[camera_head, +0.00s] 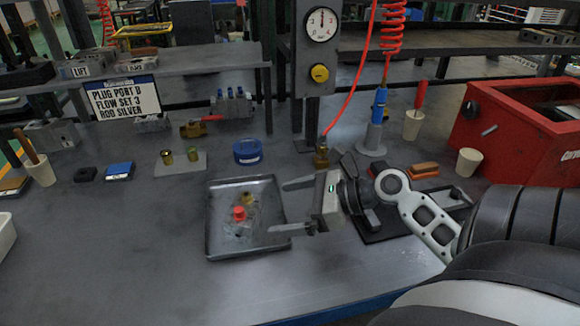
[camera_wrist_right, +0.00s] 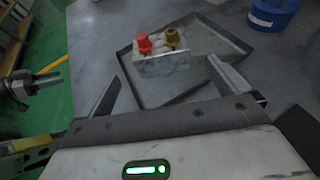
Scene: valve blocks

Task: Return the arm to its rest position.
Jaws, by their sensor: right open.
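My right gripper (camera_head: 278,208) is open and empty. Its two fingers reach left over the right side of a shallow grey metal tray (camera_head: 228,255). In the tray stands a grey metal valve block (camera_head: 236,229) with a red plug (camera_head: 239,213) and a brass fitting (camera_head: 248,199) on top. In the right wrist view the block (camera_wrist_right: 160,67) stands ahead of the open fingers, apart from them. At the left edge of that view, beyond the table edge, a grey jointed part looks like my left gripper (camera_wrist_right: 36,84); its jaws are unclear. The head view does not show it.
A blue ring-shaped dish (camera_head: 247,152) stands behind the tray. A red bin (camera_head: 520,130) and a white cup (camera_head: 469,162) stand right. A dark mat lies under my right arm. The front left table is clear.

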